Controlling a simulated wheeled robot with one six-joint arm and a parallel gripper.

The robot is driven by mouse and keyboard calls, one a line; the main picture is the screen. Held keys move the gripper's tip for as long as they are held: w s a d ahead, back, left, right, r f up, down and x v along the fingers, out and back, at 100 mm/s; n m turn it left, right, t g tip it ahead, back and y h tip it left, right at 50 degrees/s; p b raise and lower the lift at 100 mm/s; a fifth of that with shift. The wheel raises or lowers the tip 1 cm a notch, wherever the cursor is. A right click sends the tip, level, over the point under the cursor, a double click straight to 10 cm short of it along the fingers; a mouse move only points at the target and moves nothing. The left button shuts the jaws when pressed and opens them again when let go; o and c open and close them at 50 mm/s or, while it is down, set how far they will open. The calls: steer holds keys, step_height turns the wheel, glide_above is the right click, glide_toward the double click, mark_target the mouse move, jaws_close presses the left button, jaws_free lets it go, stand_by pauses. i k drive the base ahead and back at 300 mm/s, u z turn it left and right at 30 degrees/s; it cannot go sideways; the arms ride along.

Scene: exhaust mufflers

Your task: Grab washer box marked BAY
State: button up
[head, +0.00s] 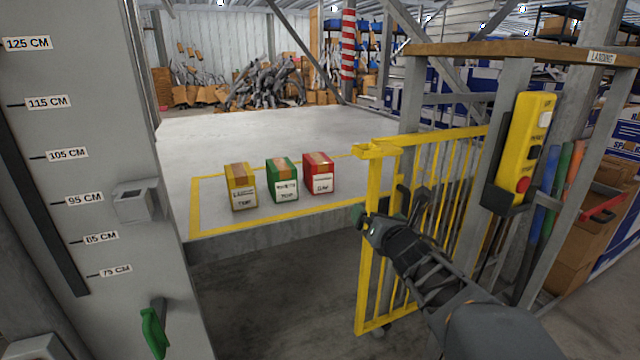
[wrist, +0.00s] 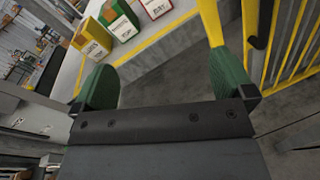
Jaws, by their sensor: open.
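Three small boxes stand in a row on a raised grey platform (head: 262,128): yellow (head: 241,190), green (head: 284,184) and red (head: 318,176). Each has a brown tape strip on top and a white label in front. The print is too small for me to tell which is marked BAY. My gripper (head: 378,216) is open and empty, right of the boxes and near the yellow gate. In the wrist view its green fingers (wrist: 163,80) are spread, with the yellow box (wrist: 92,40), green box (wrist: 120,21) and red box (wrist: 157,7) beyond them, upper left.
A yellow barred gate (head: 372,245) stands open beside my arm. A yellow control pendant (head: 526,145) hangs on a post at right. A grey post (head: 90,170) with height marks and a green lever (head: 154,330) is at left. The platform behind the boxes is clear.

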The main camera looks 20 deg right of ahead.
mark_target(318, 169)
steer(key=u, duration=0.05)
steer(key=i, duration=0.9)
